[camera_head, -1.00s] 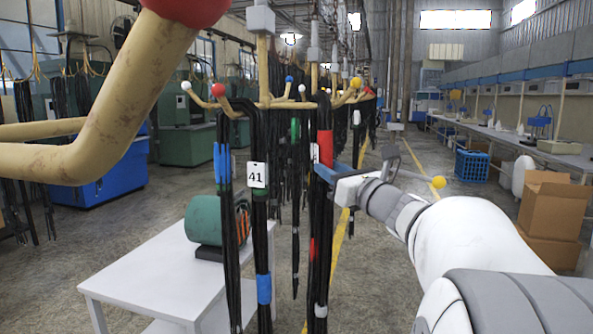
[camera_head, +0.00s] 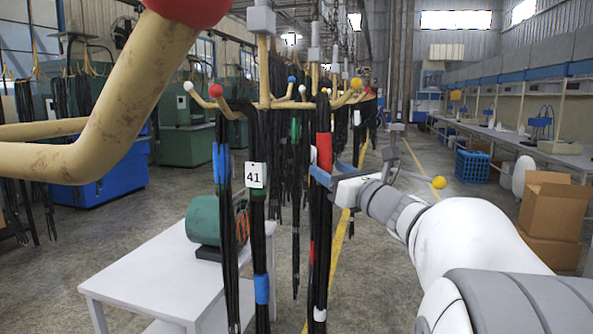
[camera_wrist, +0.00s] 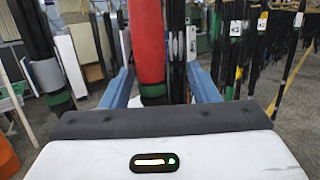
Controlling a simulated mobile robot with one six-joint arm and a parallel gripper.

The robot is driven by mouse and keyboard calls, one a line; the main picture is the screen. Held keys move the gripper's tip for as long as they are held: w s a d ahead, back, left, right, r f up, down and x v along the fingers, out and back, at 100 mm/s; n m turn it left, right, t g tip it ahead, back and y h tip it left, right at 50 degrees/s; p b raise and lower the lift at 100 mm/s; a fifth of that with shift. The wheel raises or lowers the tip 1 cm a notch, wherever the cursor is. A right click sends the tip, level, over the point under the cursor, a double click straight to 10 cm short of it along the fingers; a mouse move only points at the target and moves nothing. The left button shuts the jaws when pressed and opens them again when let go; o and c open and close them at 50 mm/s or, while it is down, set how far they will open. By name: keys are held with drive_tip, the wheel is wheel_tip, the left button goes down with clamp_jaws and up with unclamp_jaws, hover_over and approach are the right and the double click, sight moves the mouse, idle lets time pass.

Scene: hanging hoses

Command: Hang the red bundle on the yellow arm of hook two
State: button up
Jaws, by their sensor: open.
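The red bundle (camera_head: 323,150), black hoses with a red band, hangs upright below the front hook rack in the head view. Its top lies by the arm that runs to a yellow ball tip (camera_head: 356,83); I cannot tell exactly how it rests on that arm. My gripper (camera_head: 333,173) is at the lower end of the red band, with its blue fingers apart. In the wrist view the red band (camera_wrist: 147,40) stands upright between the two open blue fingers (camera_wrist: 160,88). Contact with the fingers cannot be told.
A bundle tagged 41 (camera_head: 256,205) and a blue-banded bundle (camera_head: 222,164) hang close on the left. A white table (camera_head: 150,285) stands below left. A large beige hook arm (camera_head: 120,95) with a red ball is near at upper left. Cardboard boxes (camera_head: 553,205) stand right.

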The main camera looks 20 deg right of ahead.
drive_tip(key=b+v, duration=0.1)
drive_tip(key=v, duration=0.6)
drive_tip(key=s+a+f+n+g+y, duration=0.1)
drive_tip(key=s+a+f+n+g, duration=0.2)
drive_tip(key=a+f+n+g, duration=0.35)
drive_tip(key=s+a+f+n+g+y, duration=0.1)
drive_tip(key=s+a+f+n+g, duration=0.25)
drive_tip(key=a+f+n, duration=0.6)
drive_tip(key=s+f+n+g+h, duration=0.7)
drive_tip(key=s+f+n, duration=0.4)
drive_tip(key=f+n, duration=0.4)
drive_tip(key=shift+f+n, duration=0.3)
drive_tip(key=shift+n, duration=0.7)
